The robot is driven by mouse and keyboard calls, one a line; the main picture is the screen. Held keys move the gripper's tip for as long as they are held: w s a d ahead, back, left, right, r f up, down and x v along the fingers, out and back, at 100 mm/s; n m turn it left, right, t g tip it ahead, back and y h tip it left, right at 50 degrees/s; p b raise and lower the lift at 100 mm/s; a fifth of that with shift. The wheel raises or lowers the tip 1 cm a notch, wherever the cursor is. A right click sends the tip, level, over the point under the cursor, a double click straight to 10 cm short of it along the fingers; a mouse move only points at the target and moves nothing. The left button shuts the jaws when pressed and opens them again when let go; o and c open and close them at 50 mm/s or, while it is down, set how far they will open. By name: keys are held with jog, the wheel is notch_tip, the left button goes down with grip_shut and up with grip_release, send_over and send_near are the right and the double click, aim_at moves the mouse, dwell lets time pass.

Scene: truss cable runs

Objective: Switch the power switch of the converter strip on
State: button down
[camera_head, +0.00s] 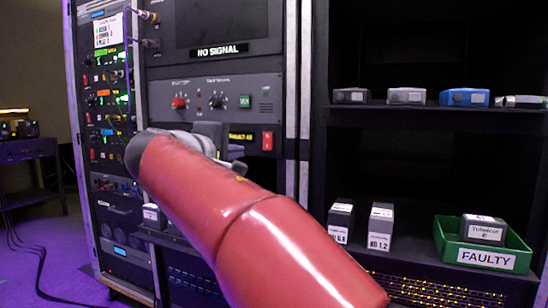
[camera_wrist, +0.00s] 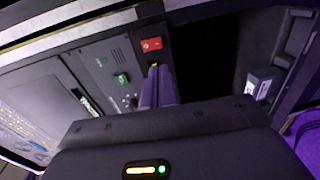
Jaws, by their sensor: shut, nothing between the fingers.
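A red rocker switch (camera_head: 267,141) sits at the right end of a dark strip in the rack, beside a small yellow-lettered label (camera_head: 241,136). In the wrist view the red switch (camera_wrist: 151,44) shows just beyond my fingertips, with a white mark on it. My gripper (camera_wrist: 154,70) is shut and empty, its fingers pointing at the strip just short of the switch in the picture. Whether they touch the panel I cannot tell. In the head view my red arm hides much of the strip and most of the gripper.
Above the strip is a grey panel with a red knob (camera_head: 179,102) and a green button (camera_head: 245,101). A "NO SIGNAL" screen (camera_head: 222,50) is higher up. To the right, shelves hold several small boxes and a green "FAULTY" bin (camera_head: 447,247).

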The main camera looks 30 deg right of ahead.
aim_at(271, 150)
jog(key=shift+w, duration=0.1)
jog(key=p+x, duration=0.2)
jog(key=x, duration=1.2)
jog(key=shift+d, duration=0.1)
jog(key=shift+w+d+f+b, duration=0.15)
jog(key=shift+d+f+b, duration=0.15)
jog(key=shift+b, duration=0.1)
jog(key=shift+a+r, duration=0.15)
jog(key=shift+r, duration=0.05)
jog(key=shift+a+f, duration=0.1)
